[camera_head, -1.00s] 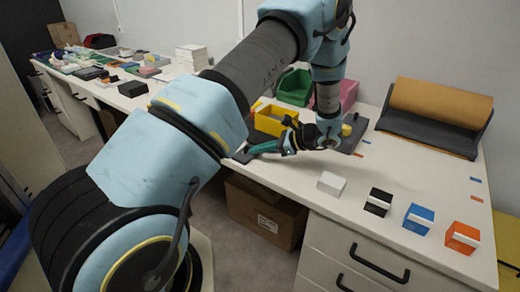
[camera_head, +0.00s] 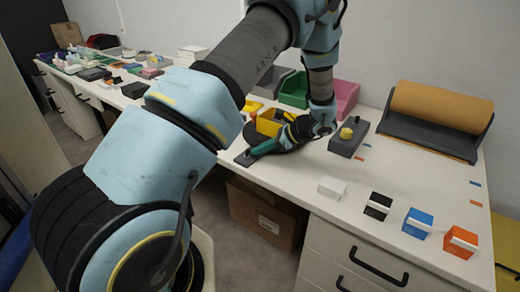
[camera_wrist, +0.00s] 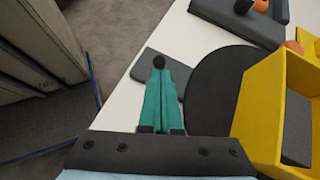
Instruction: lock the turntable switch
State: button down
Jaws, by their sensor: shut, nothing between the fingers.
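The turntable (camera_wrist: 208,100) is a dark round disc on the white table, with a yellow bin (camera_wrist: 258,112) on it. A flat dark grey plate (camera_wrist: 150,62), seemingly the base of the turntable switch, lies beside the disc near the table's front edge. My gripper (camera_wrist: 160,72) is shut with nothing held, over the plate. It also shows in the head view (camera_head: 250,153). The fingers hide part of the plate, and I cannot tell whether they touch the knob.
A grey box with a yellow knob (camera_head: 349,141) stands right of my gripper. Green (camera_head: 294,88) and pink (camera_head: 347,95) bins stand behind. White (camera_head: 331,187), black (camera_head: 378,205), blue (camera_head: 417,222) and orange (camera_head: 460,241) boxes line the front right. A brown roll (camera_head: 440,103) lies back right.

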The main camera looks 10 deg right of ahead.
aim_at(256, 157)
jog(key=shift+w+a+r+g+h+p, duration=0.25)
jog(key=shift+r+g+h+p, duration=0.15)
jog(key=shift+p, duration=0.2)
jog(key=shift+w+a+r+g+h+p, duration=0.2)
jog(key=shift+r+g+h+p, duration=0.15)
jog(key=shift+p, duration=0.2)
jog(key=shift+w+a+g+h, duration=0.1)
jog(key=shift+g+h, duration=0.15)
jog(key=shift+h, duration=0.2)
jog(key=shift+f+m, duration=0.15)
jog(key=shift+m, duration=0.15)
jog(key=shift+r+p, duration=0.75)
jog(key=shift+r, duration=0.1)
